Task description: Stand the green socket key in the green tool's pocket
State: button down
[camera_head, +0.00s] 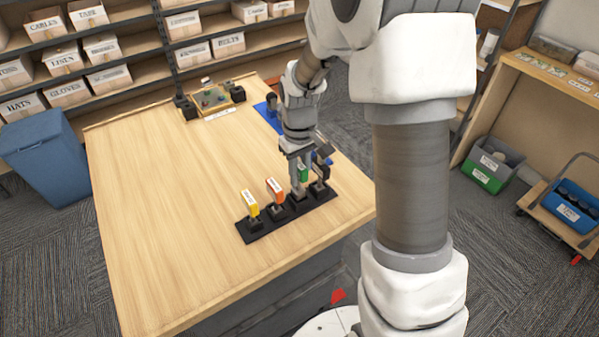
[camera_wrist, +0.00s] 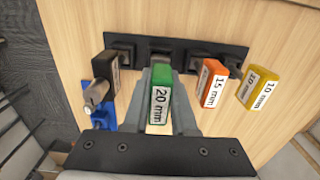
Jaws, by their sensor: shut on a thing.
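The green socket key (camera_wrist: 161,92), labelled 20 mm, is upright between my gripper's fingers in the wrist view. Its green handle also shows in the head view (camera_head: 303,175). My gripper (camera_head: 300,167) is shut on this handle, above the black rack (camera_head: 262,238) near the table's front right. The rack has a row of pockets. The green key is in line with the pocket between the orange key and the black key. Its lower end is hidden, so I cannot tell whether it is seated in the pocket.
An orange 15 mm key (camera_head: 275,190) and a yellow 10 mm key (camera_head: 249,203) stand to the left. A black-handled key (camera_head: 322,172) is close on the right. A blue mat (camera_head: 267,117) and a tray (camera_head: 213,99) lie farther back. The table's left is clear.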

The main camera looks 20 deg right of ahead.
aim_at(299, 190)
jog(key=shift+f+b, duration=1)
jog(key=shift+f, duration=0.55)
jog(key=c, duration=0.6)
grip_release()
jog(key=shift+c, duration=0.2)
notch_tip(299, 190, up, 16)
jog(key=r, duration=0.1)
jog(key=s+r+m+t, duration=0.1)
jog(key=s+r+t, duration=0.1)
jog(key=s, duration=0.8)
jog(key=s+r+m+t, duration=0.2)
jog(key=s+t, duration=0.1)
jog(key=s, duration=0.7)
jog(key=shift+r+m+t, duration=0.3)
jog(key=shift+r, duration=0.1)
